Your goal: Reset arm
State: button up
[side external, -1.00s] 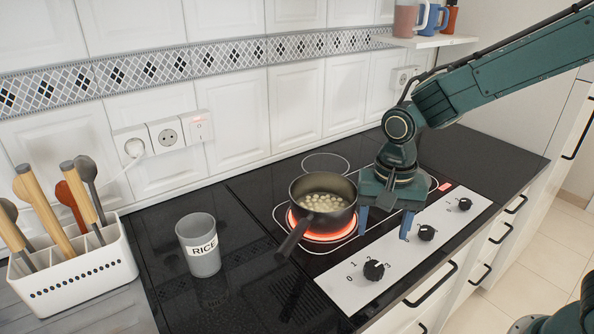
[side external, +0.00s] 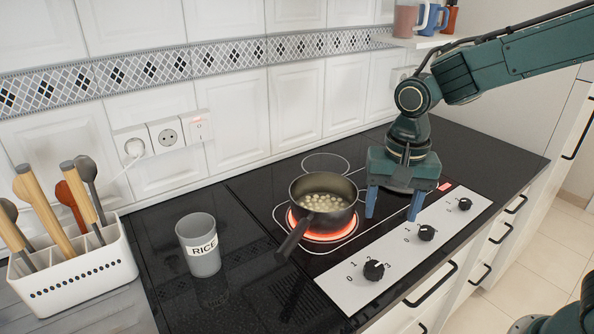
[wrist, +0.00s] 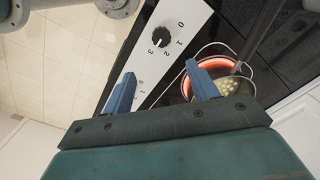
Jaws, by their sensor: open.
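My gripper (side external: 393,205) is open and empty, with its two blue fingers pointing down. It hangs above the right part of the hob, to the right of the pot and apart from it. In the wrist view my gripper (wrist: 163,90) shows its fingers spread with nothing between them. The dark pot (side external: 323,221) stands on the glowing red front burner with pale round pieces inside. Its handle points to the front left. In the wrist view the pot is partly hidden behind one finger.
The control panel (side external: 408,247) with several black knobs lies along the hob's front edge. A grey RICE tin (side external: 197,235) stands left of the pot. A white utensil holder (side external: 75,270) is at far left. A shelf (side external: 425,40) with mugs is at the back right.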

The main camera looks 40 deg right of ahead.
jog(key=s+d+r+n+t, duration=0.2)
jog(key=s+d+r+n, duration=0.1)
jog(key=s, duration=0.4)
jog(key=s+d+r+n+t, duration=0.3)
jog(key=s+d+r+n, duration=0.1)
jog(key=s, duration=0.4)
jog(key=shift+s+d+r+n, duration=0.15)
jog(key=shift+r+n, duration=0.7)
jog(key=shift+n, duration=0.05)
